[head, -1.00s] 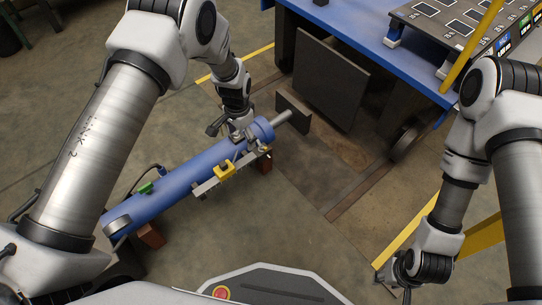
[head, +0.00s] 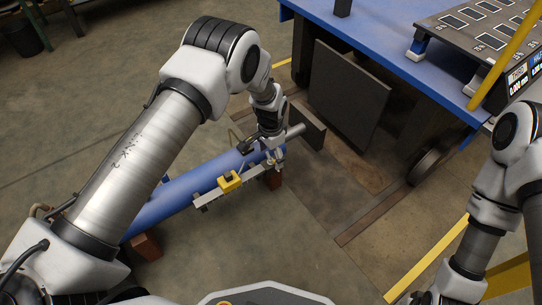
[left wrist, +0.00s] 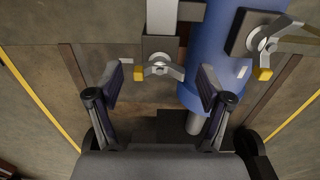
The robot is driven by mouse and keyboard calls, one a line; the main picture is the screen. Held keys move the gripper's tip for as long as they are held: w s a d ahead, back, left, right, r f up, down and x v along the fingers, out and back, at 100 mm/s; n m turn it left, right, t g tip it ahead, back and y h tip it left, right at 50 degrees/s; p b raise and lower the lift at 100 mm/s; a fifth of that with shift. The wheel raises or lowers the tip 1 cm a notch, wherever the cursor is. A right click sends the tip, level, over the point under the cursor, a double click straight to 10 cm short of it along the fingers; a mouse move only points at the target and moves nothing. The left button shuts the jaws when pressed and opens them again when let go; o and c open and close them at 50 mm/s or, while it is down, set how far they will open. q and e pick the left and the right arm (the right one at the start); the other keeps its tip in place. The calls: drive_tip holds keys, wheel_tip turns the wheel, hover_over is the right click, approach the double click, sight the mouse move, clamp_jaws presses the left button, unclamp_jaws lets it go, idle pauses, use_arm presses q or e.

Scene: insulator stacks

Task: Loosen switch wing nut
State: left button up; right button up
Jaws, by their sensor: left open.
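A blue cylinder (head: 180,188) lies slantwise near the floor, with a grey bar (head: 208,198) along its side. In the left wrist view, a silver wing nut (left wrist: 158,69) with a yellow tip sits on the bar's end plate (left wrist: 160,47). A second, larger wing-shaped fitting (left wrist: 264,44) is at the right of the blue cylinder (left wrist: 220,55). My left gripper (head: 274,158) is over the cylinder's far end. In the wrist view the left gripper (left wrist: 160,87) is open, its fingers apart on either side of the first wing nut, with nothing held. My right gripper is out of frame.
A yellow block (head: 230,182) sits on the bar. Reddish-brown blocks (head: 146,246) support the cylinder. A blue table (head: 375,45) with a dark panel (head: 346,97) and a wheel (head: 424,166) stands behind, to the right. The floor (head: 300,245) in front is clear.

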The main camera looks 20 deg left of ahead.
use_arm(q)
drive_tip(key=c, duration=1.2)
drive_tip(key=shift+o, duration=0.2)
drive_tip(key=shift+n, duration=0.3)
drive_tip(key=shift+r+n+p, duration=0.15)
drive_tip(key=shift+n+p, duration=0.25)
drive_tip(key=shift+p, duration=0.2)
drive_tip(key=shift+n+p, duration=0.65)
drive_tip(key=shift+n, duration=0.55)
drive_tip(key=n+p, duration=0.1)
drive_tip(key=n, duration=0.3)
drive_tip(key=shift+n, duration=0.3)
drive_tip(key=n, duration=0.5)
drive_tip(key=shift+p, duration=0.4)
drive_tip(key=n, duration=0.5)
drive_tip(key=shift+n, duration=0.3)
